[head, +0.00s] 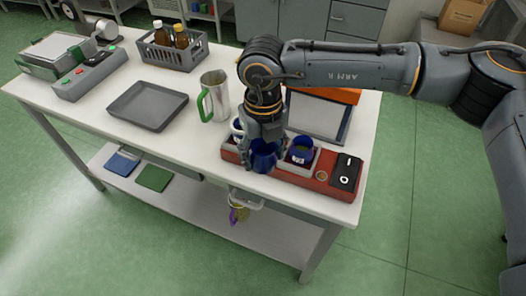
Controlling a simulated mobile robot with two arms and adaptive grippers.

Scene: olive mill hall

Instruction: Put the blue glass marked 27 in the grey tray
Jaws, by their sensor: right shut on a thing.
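My right gripper (266,137) is over the front of the white table, shut on a dark blue glass (263,157). The held glass is at the red rack; I cannot tell whether it is clear of its slot. A second blue glass (302,150) with a pale label sits in the rack, to the right of the gripper. Another glass or cup (237,127) shows partly behind the gripper on the left. No number is legible on any of them. The grey tray (147,105) lies flat and empty to the left on the table. My left gripper is not in view.
The red rack (321,182) carries a black device (346,172) at its right end. A metal jug with a green handle (213,96) stands between tray and gripper. A grey crate with bottles (172,53) is behind the tray. A framed panel (318,117) is behind the rack.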

